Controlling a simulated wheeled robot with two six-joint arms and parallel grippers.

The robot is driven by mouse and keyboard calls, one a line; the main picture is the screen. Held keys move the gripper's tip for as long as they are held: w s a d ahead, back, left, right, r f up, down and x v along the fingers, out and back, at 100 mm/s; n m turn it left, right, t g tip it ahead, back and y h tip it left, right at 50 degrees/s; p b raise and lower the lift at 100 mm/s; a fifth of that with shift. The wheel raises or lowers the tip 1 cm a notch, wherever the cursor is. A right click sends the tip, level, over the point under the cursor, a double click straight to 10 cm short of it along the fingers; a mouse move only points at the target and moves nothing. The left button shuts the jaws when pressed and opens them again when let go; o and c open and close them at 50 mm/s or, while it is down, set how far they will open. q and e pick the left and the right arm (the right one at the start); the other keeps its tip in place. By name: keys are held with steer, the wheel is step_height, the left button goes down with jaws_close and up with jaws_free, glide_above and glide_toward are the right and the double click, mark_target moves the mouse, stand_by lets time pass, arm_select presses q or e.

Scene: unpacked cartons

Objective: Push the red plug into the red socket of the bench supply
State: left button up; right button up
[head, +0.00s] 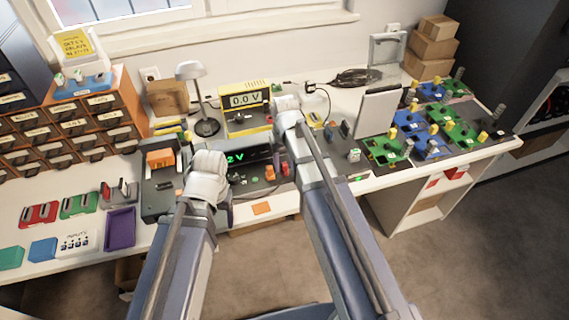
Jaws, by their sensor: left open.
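The bench supply (250,157) is a dark box with a green display ending in "2 V". It stands mid-bench, partly hidden behind my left wrist and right arm. Small red-orange parts (270,173) show at its right front; I cannot tell which is the red plug and which the red socket. A thin dark lead runs along its front. My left gripper (208,163) is at the supply's left end; its fingers are mostly hidden by the wrist, and no held object shows. My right gripper (287,104) is above and behind the supply, beside the yellow meter; its fingers are hidden.
A yellow meter (244,99) reading 0.0 V and a lamp (206,126) stand behind. A dark machine with an orange block (160,160) is left of my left gripper. Circuit boards (432,135) crowd the right. A purple tray (119,234) lies at the left front.

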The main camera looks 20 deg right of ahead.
mark_target(284, 164)
steer(key=shift+o, duration=0.5)
steer(key=shift+r, duration=0.1)
step_height(284, 164, up, 8)
steer(key=p, duration=0.8)
steer(key=shift+f, duration=0.2)
